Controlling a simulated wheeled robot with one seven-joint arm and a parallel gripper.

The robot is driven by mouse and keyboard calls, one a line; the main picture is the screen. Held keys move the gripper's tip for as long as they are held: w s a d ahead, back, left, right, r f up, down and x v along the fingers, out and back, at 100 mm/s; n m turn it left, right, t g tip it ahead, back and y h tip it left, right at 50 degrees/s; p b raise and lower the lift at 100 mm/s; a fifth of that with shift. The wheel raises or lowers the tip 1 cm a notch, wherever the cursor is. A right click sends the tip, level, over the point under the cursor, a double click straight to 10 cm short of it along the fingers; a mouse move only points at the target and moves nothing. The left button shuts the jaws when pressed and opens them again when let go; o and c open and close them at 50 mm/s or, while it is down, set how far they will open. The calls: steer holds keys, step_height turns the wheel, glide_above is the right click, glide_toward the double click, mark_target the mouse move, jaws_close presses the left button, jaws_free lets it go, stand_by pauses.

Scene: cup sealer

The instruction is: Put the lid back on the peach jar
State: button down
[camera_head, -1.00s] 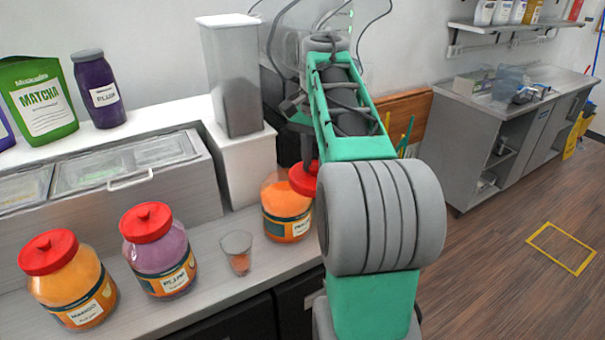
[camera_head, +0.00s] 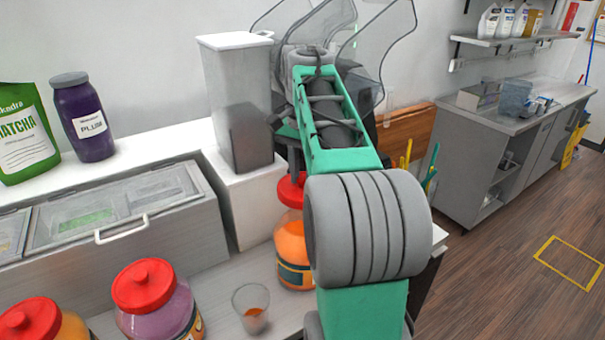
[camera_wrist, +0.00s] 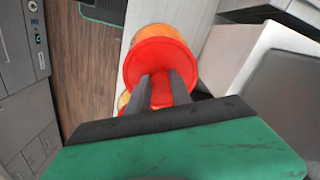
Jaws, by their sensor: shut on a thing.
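The peach jar (camera_head: 293,250), with orange contents, stands on the counter, partly hidden behind my arm. Its red lid (camera_head: 290,191) is over the jar's mouth; I cannot tell whether it is fully seated. My gripper (camera_wrist: 161,88) is shut on the lid's raised grip, from above. In the wrist view the red lid (camera_wrist: 150,55) covers most of the jar top, with the orange jar body (camera_wrist: 158,31) showing past its rim. In the head view my arm hides most of the gripper.
A small clear cup (camera_head: 252,308) with orange contents stands left of the peach jar. A plum jar (camera_head: 155,305) and another red-lidded jar (camera_head: 35,325) are farther left. A tall grey container (camera_head: 238,100) on a white base stands close behind.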

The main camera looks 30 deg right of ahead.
steer(key=shift+s+f, duration=0.3)
steer(key=shift+f, duration=0.15)
steer(key=shift+w+f+b, duration=0.1)
steer(key=shift+f+b, duration=1.75)
steer(key=shift+f, duration=0.75)
steer(key=shift+f, duration=0.2)
steer(key=c, duration=1.1)
jaws_free()
steer(key=shift+o, duration=0.7)
steer(key=o, duration=0.4)
steer(key=shift+c, duration=0.2)
